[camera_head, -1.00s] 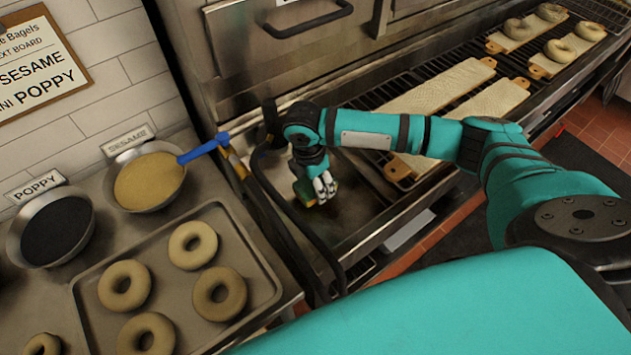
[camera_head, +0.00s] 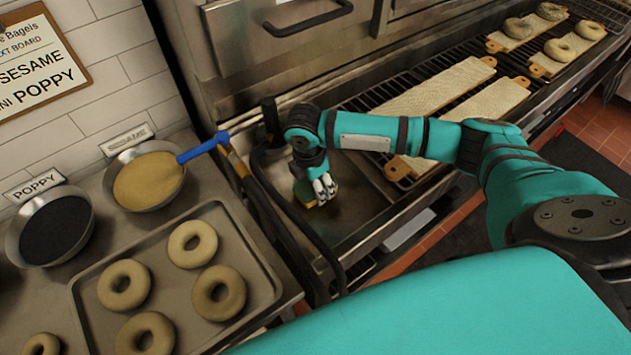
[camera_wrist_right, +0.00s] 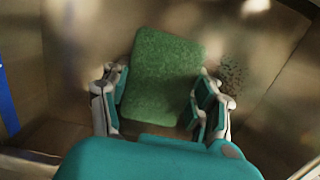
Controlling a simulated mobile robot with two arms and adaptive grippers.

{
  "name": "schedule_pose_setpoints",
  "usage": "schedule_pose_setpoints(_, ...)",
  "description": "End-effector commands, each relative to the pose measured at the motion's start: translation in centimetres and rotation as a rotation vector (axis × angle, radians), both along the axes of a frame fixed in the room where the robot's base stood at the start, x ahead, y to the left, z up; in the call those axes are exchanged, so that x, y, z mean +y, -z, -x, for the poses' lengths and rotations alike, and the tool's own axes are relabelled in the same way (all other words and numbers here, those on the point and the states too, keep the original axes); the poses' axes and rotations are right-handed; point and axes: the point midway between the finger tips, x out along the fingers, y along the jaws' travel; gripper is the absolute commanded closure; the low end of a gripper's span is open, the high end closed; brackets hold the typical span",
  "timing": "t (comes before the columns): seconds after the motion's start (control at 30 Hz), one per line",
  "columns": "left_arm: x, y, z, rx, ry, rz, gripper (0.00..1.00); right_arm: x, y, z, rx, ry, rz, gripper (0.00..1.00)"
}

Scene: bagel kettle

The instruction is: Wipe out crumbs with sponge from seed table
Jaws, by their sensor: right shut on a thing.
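My right gripper (camera_head: 322,190) points down at the steel surface (camera_head: 350,215) beside the oven, shut on a sponge (camera_head: 308,199). In the right wrist view the sponge (camera_wrist_right: 160,75) shows its green face between the two fingers of the gripper (camera_wrist_right: 160,100). A patch of dark crumbs (camera_wrist_right: 232,73) lies on the steel just right of the sponge in that view. In the head view the crumbs cannot be made out. My left gripper is not in view.
A tray of bagels (camera_head: 255,255), a sesame bowl (camera_head: 148,180) with a blue-handled tool (camera_head: 202,148) at its rim, and a poppy bowl (camera_head: 55,228) stand left. Dark hoses (camera_head: 290,225) run close left of the gripper. Boards (camera_head: 440,85) lie on the rack at right.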

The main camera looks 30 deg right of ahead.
Motion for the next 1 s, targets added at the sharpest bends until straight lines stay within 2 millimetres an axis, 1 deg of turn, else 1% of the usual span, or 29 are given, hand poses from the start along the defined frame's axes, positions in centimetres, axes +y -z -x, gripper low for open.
schedule_pose_setpoints(0.47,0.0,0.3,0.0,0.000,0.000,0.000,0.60,0.0,1.0,0.0,0.000,0.000,0.001,0.66)
schedule_pose_setpoints(0.57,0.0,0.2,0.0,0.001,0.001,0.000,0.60,0.0,1.0,0.0,0.000,0.000,0.001,0.66)
schedule_pose_setpoints(0.67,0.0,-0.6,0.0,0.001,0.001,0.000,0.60,-0.1,0.7,0.6,0.003,-0.001,0.001,0.66)
schedule_pose_setpoints(0.8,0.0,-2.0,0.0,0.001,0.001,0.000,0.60,-0.3,0.6,1.9,0.004,-0.001,0.001,0.66)
schedule_pose_setpoints(1.0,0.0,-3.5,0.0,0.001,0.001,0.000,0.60,-0.5,0.6,3.5,0.003,-0.001,0.001,0.66)
